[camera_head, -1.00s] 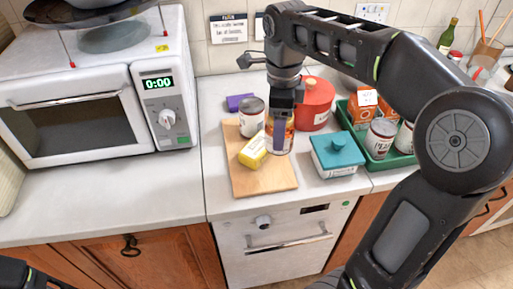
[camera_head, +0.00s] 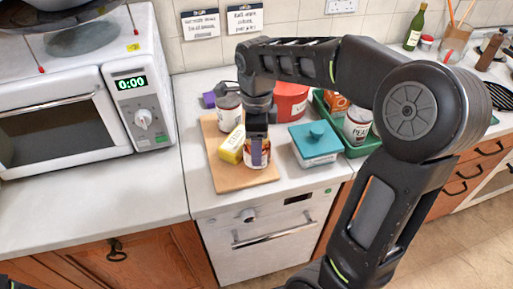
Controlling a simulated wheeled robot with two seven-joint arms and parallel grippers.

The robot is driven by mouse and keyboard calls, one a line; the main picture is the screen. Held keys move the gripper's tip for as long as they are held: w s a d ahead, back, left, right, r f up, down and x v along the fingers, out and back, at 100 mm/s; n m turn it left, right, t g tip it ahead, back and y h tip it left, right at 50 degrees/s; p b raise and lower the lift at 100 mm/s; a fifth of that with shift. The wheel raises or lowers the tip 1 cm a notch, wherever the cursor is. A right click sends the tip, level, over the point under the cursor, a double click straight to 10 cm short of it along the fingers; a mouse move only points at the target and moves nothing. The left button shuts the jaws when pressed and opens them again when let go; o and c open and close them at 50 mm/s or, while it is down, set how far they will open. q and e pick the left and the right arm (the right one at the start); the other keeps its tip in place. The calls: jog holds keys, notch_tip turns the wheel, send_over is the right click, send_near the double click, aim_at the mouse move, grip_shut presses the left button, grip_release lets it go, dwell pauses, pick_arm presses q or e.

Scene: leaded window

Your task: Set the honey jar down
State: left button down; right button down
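My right gripper (camera_head: 257,130) points down over the front right part of a wooden cutting board (camera_head: 235,182). It is around the honey jar (camera_head: 264,158), a small jar with a red and white label, and seems shut on it. The gripper hides much of the jar. The jar is upright, at the board's right edge in the picture; I cannot tell whether its base touches the board. A yellow pack (camera_head: 230,147) lies on the board just left of the jar. My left gripper is out of view.
A can (camera_head: 228,113) stands behind the pack, with a red pot (camera_head: 291,103) to its right. A teal-lidded box (camera_head: 315,140) stands close right of the jar, before a green tray (camera_head: 360,149). A microwave (camera_head: 60,120) stands left; the counter before it is clear.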

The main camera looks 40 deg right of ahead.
jog(key=shift+f, duration=0.85)
jog(key=shift+f, duration=0.2)
jog(key=shift+c, duration=1.8)
grip_release()
